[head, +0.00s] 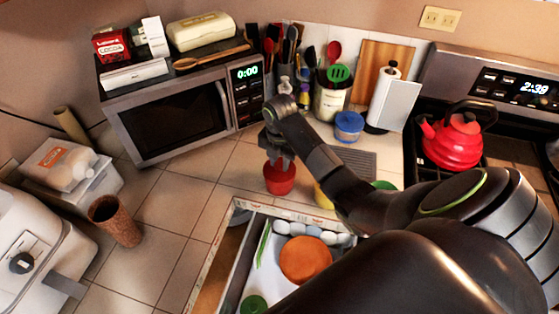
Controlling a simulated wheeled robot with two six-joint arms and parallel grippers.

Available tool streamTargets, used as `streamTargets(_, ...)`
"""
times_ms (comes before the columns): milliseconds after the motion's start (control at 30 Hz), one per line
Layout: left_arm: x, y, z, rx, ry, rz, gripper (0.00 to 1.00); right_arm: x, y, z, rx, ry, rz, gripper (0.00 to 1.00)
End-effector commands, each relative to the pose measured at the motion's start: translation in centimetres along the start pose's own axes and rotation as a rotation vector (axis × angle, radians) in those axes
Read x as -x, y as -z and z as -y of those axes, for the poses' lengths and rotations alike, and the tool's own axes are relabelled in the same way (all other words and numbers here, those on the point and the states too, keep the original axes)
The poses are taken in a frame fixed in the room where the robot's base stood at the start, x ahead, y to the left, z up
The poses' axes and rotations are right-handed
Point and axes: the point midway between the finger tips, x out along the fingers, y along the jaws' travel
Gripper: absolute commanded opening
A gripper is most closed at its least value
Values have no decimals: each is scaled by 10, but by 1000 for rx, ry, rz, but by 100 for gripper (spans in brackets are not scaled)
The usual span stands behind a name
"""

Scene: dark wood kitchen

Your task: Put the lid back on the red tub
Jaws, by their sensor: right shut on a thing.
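The red tub (279,182) stands on the tiled counter, in front of the microwave and just behind the open drawer. My right gripper (279,158) points down at the top of the tub. It is shut on what appears to be the tub's lid, mostly hidden by the fingers. I cannot make out a clear seam between lid and tub, or whether the lid is seated. My left gripper is not in view.
An open drawer (235,280) below holds an orange round dish (305,260) and a green item (253,304). The counter left of the tub is clear up to a cork cylinder (116,222).

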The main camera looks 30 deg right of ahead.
Motion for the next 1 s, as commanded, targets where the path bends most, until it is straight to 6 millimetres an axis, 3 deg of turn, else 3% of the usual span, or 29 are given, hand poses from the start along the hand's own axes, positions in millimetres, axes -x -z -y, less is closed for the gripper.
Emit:
streamTargets(400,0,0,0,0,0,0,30,0,0,0,0,0,0,6)
streamTargets(433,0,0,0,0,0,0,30,0,0,0,0,0,0,31)
streamTargets(600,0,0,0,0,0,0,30,0,0,0,0,0,0,52)
streamTargets(800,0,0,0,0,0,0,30,0,0,0,0,0,0,54)
streamTargets(967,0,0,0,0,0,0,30,0,0,0,0,0,0,74)
streamTargets(1000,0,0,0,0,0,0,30,0,0,0,0,0,0,74)
